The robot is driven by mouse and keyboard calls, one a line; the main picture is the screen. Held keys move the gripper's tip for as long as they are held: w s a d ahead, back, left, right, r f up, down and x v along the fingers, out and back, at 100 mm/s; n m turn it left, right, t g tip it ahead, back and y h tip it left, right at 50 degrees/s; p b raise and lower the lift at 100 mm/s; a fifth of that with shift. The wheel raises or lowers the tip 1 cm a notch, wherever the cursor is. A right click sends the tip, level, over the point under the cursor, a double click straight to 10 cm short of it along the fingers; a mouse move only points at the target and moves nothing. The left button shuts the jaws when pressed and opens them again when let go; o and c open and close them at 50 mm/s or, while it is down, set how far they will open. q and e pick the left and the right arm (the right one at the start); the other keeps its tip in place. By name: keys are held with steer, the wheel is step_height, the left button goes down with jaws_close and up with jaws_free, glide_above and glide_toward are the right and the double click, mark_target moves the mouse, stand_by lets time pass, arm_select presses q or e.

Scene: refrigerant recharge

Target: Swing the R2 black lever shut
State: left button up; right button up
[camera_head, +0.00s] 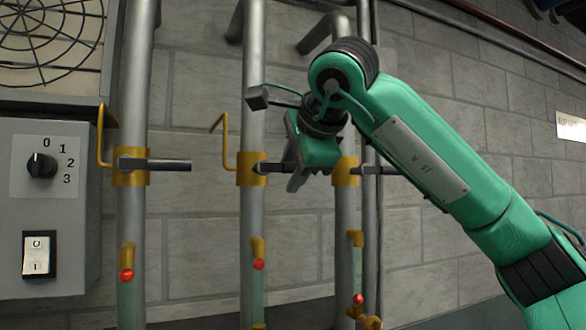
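Three upright grey pipes carry brass valves with black levers, and no R2 label is readable. The middle lever (271,168) points right from its brass valve (251,169), roughly level. My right gripper (296,181) is at the outer end of this middle lever and hides its tip. I cannot tell whether the fingers are open, shut or touching it. The left lever (168,165) also points right, from its own valve (131,166). The right lever (379,170) points right from the third valve (346,171), partly behind my arm. My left gripper is out of view.
A grey control box (45,250) with a dial (41,165) and a rocker switch (39,255) stands at the left, below a fan grille (45,35). Yellow bent rods rise beside the left and middle valves. Red-tipped brass fittings sit lower on the pipes. A block wall (200,240) is behind.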

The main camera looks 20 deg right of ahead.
steer(key=shift+s+r, duration=0.1)
steer(key=shift+s, duration=0.15)
steer(key=b+v, duration=0.4)
steer(key=v, duration=0.9)
steer(key=shift+b, duration=0.4)
steer(key=shift+s, duration=0.1)
